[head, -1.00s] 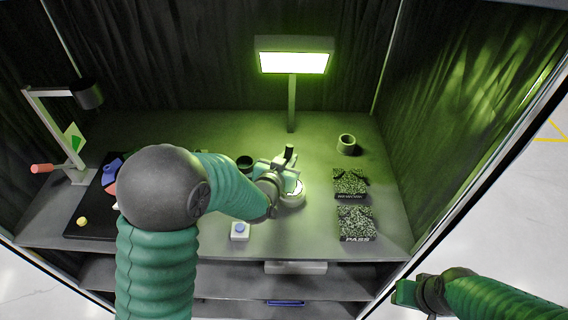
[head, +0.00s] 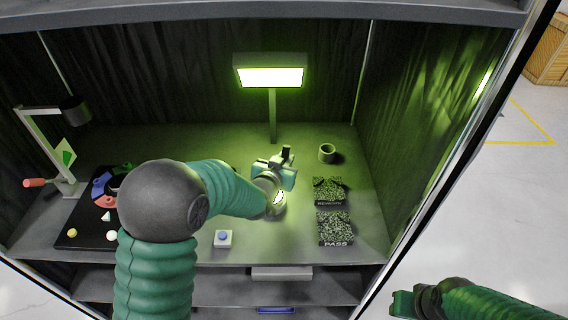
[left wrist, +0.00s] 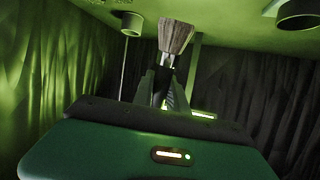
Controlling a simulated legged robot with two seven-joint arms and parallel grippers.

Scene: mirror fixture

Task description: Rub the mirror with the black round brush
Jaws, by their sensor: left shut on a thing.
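My left gripper (head: 284,166) is shut on a brush and hangs over the middle of the shelf top. In the left wrist view, the brush's flared, greyish-brown bristles (left wrist: 176,36) stick out past the fingers. A black upright piece, likely its handle (head: 288,153), shows above the gripper in the head view. The mirror (head: 279,198) is a small round, bright disc just below the gripper, mostly hidden by my left wrist. I cannot tell whether the bristles touch it. My right gripper (head: 404,303) is at the lower right, outside the cabinet; its jaws are unclear.
A lit lamp (head: 271,75) stands behind. A blue-button box (head: 223,239) is in front. A black board (head: 75,237) with coloured pieces and a small stand (head: 45,150) are left.

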